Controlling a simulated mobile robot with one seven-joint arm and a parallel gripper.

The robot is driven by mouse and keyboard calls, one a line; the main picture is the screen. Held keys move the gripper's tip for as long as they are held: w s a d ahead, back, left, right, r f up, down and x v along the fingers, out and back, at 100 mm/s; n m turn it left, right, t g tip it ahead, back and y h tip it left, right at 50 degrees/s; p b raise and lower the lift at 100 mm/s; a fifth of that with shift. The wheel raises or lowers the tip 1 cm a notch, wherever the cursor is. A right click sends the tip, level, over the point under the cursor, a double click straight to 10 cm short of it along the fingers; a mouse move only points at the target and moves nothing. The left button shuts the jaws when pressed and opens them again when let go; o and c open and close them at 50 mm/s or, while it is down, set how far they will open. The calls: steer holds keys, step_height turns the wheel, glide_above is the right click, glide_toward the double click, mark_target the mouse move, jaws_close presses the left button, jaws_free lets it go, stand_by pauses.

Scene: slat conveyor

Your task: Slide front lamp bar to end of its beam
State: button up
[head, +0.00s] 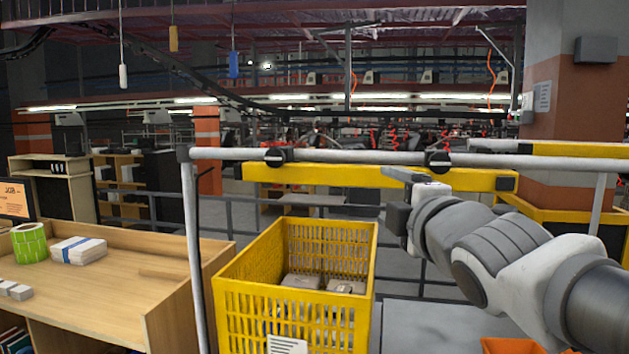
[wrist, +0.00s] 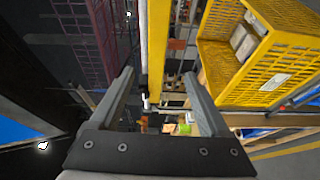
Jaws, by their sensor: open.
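The front lamp bar is a long yellow bar (head: 330,177) with dark ends. It hangs level just under a pale grey beam (head: 350,157), near two round black clamps (head: 275,157). My gripper (head: 393,193) is at the bar's right half, its fingers partly over the bar in the head view. In the wrist view my gripper (wrist: 158,74) is open and empty. The yellow bar (wrist: 158,45) and the beam beside it run down the picture between the two fingers. I see no finger pressing on the bar; the exact gap cannot be told.
A yellow slatted crate (head: 228,295) with grey packages stands below the beam. A wooden desk (head: 120,280) with a green roll and white stacks is at left. Upright posts (head: 192,240) hold the beam. Another yellow bar (head: 580,150) is at the far right.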

mark_target(358, 177)
steer(key=w+p, duration=0.1)
steer(key=w, duration=0.4)
steer(key=w+a+p, duration=0.1)
steer(key=w, duration=0.5)
steer(key=w+p, duration=0.1)
steer(key=w, duration=0.5)
steer(key=shift+w+a+r+p, duration=0.2)
steer(key=shift+w+p, duration=0.05)
steer(key=shift+p, duration=0.05)
jaws_close()
stand_by(1.1)
